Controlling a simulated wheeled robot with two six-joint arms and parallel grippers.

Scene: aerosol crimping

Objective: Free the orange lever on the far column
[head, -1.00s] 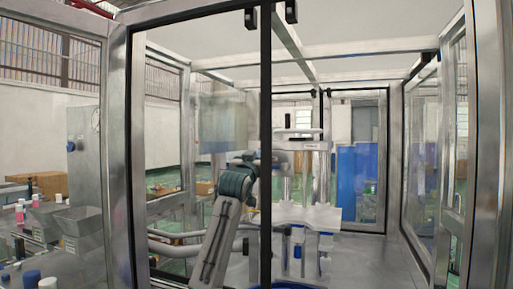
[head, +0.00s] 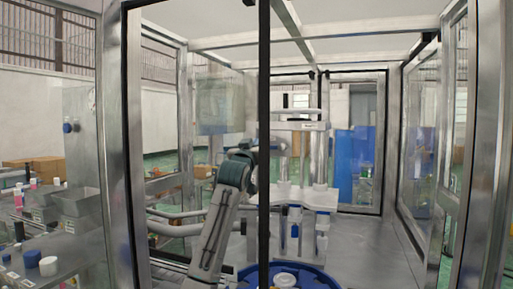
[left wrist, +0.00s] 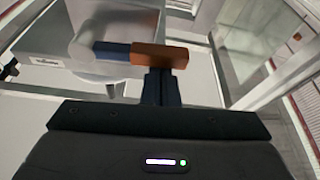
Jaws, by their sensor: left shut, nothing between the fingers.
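The orange lever (left wrist: 160,55) shows in the left wrist view, joined at its left to a blue rod (left wrist: 112,50) in front of a round grey column part. My left gripper (left wrist: 161,84) is shut and empty. Its dark fingers reach up to the lever's lower edge; whether they touch it I cannot tell. In the head view my left arm (head: 215,225) reaches into the glass enclosure; its gripper is hidden. A white machine (head: 302,125) with upright columns (head: 320,155) stands inside. I cannot make out the lever in the head view. My right gripper is not in view.
A dark vertical door edge (head: 264,120) and metal frame posts (head: 116,150) stand in front. A blue round container (head: 310,277) is at the bottom centre. Metal bins (head: 78,202) and small bottles are on the left. The enclosure floor (head: 375,245) at right is clear.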

